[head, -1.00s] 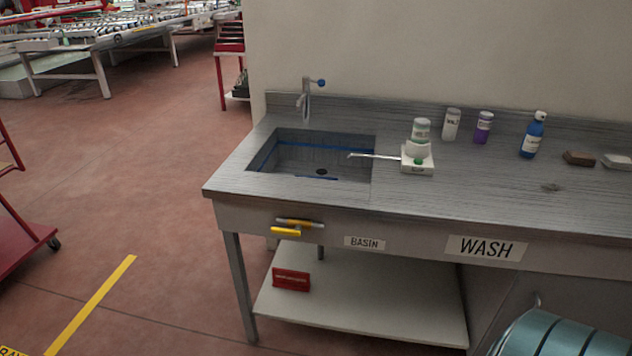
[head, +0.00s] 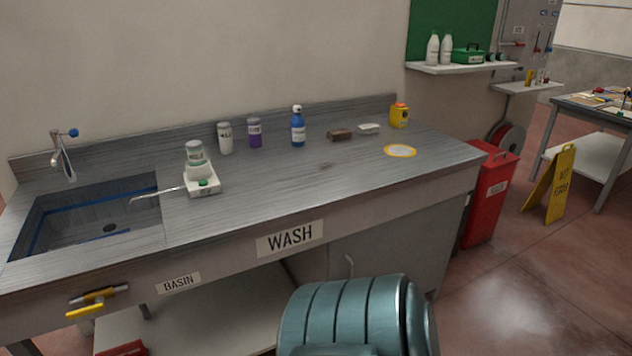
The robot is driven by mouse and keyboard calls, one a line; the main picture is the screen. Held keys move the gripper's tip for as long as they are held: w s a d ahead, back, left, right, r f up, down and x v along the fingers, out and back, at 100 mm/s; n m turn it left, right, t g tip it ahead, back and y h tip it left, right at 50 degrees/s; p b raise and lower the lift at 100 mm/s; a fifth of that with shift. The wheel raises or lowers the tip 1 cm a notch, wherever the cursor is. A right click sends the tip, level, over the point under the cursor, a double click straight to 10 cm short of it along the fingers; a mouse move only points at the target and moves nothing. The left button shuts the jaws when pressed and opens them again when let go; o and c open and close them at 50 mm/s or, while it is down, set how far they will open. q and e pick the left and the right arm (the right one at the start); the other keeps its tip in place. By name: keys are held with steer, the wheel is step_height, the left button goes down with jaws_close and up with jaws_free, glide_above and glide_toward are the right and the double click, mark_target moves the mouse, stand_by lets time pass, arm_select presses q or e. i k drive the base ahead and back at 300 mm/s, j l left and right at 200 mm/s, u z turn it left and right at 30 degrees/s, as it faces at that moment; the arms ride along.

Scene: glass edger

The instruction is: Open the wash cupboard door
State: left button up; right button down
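The wash cupboard door (head: 392,248) is a plain grey panel under the right part of the counter, below the WASH sign (head: 290,238). It looks closed. A thin curved metal handle (head: 350,266) shows near its left side. A teal ribbed rounded shape at the bottom middle hides the lower part of the door and perhaps the lower end of the handle. Neither of my grippers is in view.
The grey counter (head: 290,190) carries several bottles and jars and has a sink (head: 95,215) at left. The teal shape (head: 355,318) stands close in front; I cannot tell what it is. A red bin (head: 488,195) and yellow floor sign (head: 556,185) are right. Floor (head: 505,285) there is clear.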

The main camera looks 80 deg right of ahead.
mark_target(416, 244)
steer(key=z, duration=3.05)
